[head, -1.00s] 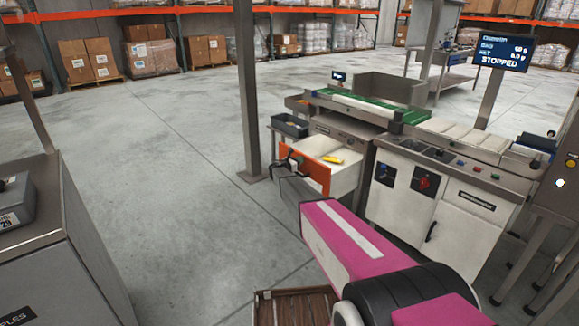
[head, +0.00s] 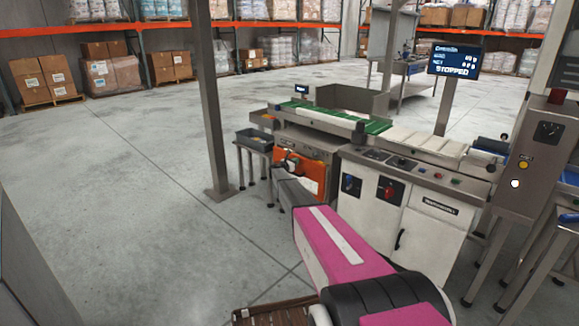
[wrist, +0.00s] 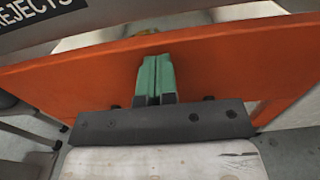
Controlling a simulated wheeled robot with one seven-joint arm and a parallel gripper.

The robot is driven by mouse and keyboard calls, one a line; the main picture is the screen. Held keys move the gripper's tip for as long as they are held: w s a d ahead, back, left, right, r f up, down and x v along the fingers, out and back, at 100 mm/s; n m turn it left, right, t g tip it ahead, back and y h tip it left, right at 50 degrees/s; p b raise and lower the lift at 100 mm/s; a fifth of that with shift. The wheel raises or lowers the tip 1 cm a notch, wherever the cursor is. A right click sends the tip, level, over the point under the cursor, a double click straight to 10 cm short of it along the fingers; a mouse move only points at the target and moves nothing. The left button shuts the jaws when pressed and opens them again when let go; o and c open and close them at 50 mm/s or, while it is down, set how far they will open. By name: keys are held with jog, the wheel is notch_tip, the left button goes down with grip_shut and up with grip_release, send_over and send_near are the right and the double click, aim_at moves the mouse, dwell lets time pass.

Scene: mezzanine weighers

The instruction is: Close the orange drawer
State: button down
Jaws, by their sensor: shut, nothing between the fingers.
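The orange drawer (head: 314,174) is in the cabinet under the weigher's belt in the head view. Its orange front also fills much of the wrist view (wrist: 225,75). A narrow strip of pale interior and a bit of something yellow show above the front's top edge, so it looks slightly open. My gripper (head: 289,163) is at the front's outer face. In the wrist view its green fingers (wrist: 155,78) are pressed together, empty, against or very close to the orange panel. I cannot tell whether they touch.
A grey panel labelled REJECTS (wrist: 40,15) is above the drawer. A grey bin on a stand (head: 255,139) is left of the drawer, and a steel post (head: 213,100) stands farther left. A white cabinet (head: 370,205) is to the right. The floor at left is open.

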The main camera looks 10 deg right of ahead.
jog(key=shift+x, duration=1.25)
jog(key=shift+w+d, duration=0.1)
jog(key=shift+w, duration=0.05)
jog(key=v, duration=1.5)
jog(key=s+d+m+g+y, duration=0.1)
jog(key=s+m+g+y, duration=0.45)
jog(key=s, duration=1.15)
jog(key=s+d+m+g, duration=0.15)
jog(key=s+m, duration=0.65)
jog(key=s, duration=0.8)
jog(key=s+a+r+m+g+y, duration=0.1)
jog(key=s+a+m+y, duration=0.2)
jog(key=s, duration=0.7)
jog(key=s+a+m+g+y, duration=0.1)
jog(key=s+a+m+y, duration=0.2)
jog(key=s, duration=0.7)
jog(key=s+a+r+m+g+y, duration=0.1)
jog(key=s+a+m+y, duration=0.2)
jog(key=s, duration=0.7)
jog(key=shift+s+a+r+m, duration=0.3)
jog(key=shift+s+a+m, duration=0.1)
jog(key=shift+a+m, duration=0.75)
